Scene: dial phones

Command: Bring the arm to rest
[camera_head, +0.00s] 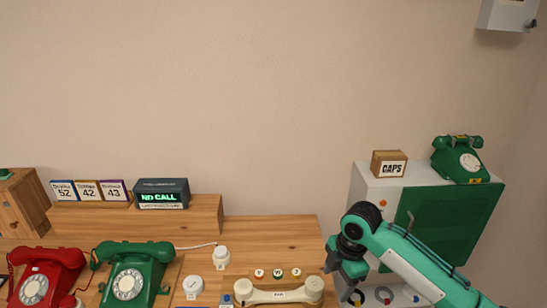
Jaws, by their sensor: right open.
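My right arm (410,265) is teal and white and comes in from the lower right. It bends at a dark joint, and its gripper (352,294) points down at the right end of the wooden desk, in front of the white cabinet. The right gripper is open, and I see nothing held in it. My left gripper is not in view.
A red phone (45,278) and a green phone (135,275) stand on the desk (270,230) at left. A cream handset (280,291) lies near my gripper. A "NO CALL" display (161,194) stands behind. A "CAPS" box (389,164) and another green phone (458,159) top the cabinet (365,185).

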